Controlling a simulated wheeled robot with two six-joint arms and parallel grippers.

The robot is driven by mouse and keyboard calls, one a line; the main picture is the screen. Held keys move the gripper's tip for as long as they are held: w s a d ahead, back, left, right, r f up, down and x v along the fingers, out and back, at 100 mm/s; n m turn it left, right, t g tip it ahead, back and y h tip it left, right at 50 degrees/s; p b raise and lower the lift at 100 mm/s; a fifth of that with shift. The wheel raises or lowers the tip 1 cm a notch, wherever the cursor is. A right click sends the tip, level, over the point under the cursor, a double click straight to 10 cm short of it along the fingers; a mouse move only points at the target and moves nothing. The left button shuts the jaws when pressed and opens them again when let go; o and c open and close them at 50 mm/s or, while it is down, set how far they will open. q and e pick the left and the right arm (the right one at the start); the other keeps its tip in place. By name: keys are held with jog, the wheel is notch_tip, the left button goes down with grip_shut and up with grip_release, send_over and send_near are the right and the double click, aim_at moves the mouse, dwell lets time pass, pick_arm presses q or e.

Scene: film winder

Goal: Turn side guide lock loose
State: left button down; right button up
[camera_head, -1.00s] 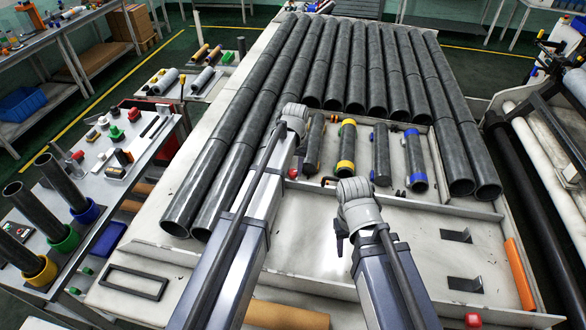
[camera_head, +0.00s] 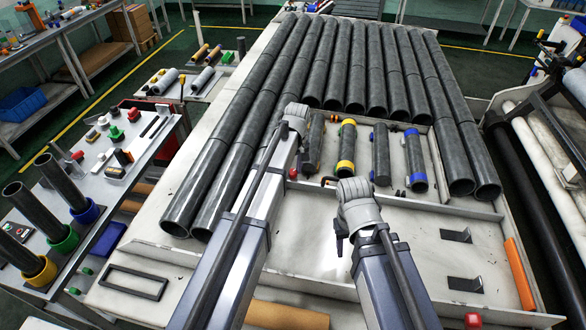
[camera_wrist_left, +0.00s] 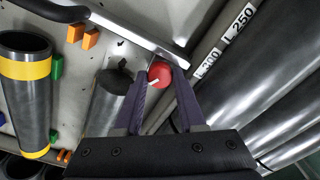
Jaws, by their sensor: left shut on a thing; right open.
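The side guide lock is a round red knob (camera_wrist_left: 159,75) with a small white mark, in the middle of the left wrist view. My left gripper (camera_wrist_left: 160,82) is shut on it, one dark finger on each side. In the head view a small red spot, probably this knob (camera_head: 293,173), shows beside the left arm, whose wrist hides the fingers. My right gripper (camera_head: 341,238) is open over the bare table part to the right, its fingers mostly hidden by its own wrist.
A rail with labels such as 250 (camera_wrist_left: 240,22) runs beside the knob, with dark tubes past it. A tube with a yellow band (camera_wrist_left: 25,70) lies to the left. In the head view, banded rollers (camera_head: 415,160) lie just beyond my arms.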

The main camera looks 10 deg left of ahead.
dwell(0.4)
pick_arm(q)
jog(key=c, duration=0.5)
grip_release()
jog(key=shift+r, duration=0.1)
pick_arm(e)
jog(key=shift+r, duration=0.1)
